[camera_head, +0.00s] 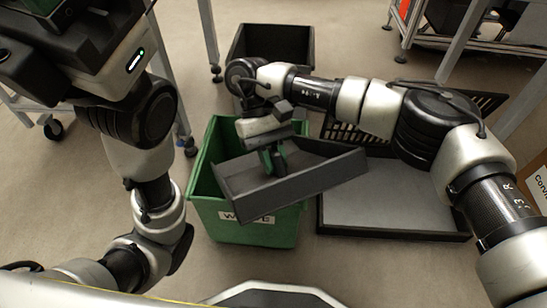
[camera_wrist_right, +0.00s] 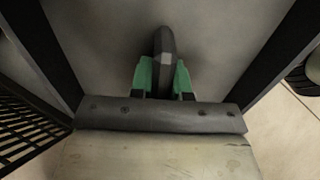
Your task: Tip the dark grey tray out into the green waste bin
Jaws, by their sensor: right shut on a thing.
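The dark grey tray (camera_head: 325,183) hangs above the green waste bin (camera_head: 245,232) in the head view. It is tilted in the picture, its right end higher, and reaches past the bin's right side. My right gripper (camera_head: 274,160) is shut on the tray. In the wrist view my right gripper's green fingers (camera_wrist_right: 165,78) close around a grey upright part. I see no loose contents in the tray; part of its inside is hidden. My left arm comes in at the left, but its fingertips are not in view.
A large shallow tray with a grey floor (camera_head: 385,198) lies right of the bin, with a black slotted crate (camera_head: 342,132) behind it. A dark open box (camera_head: 295,40) stands behind the bin. Metal-legged tables stand at the back. A cardboard box (camera_head: 535,185) is at the right edge.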

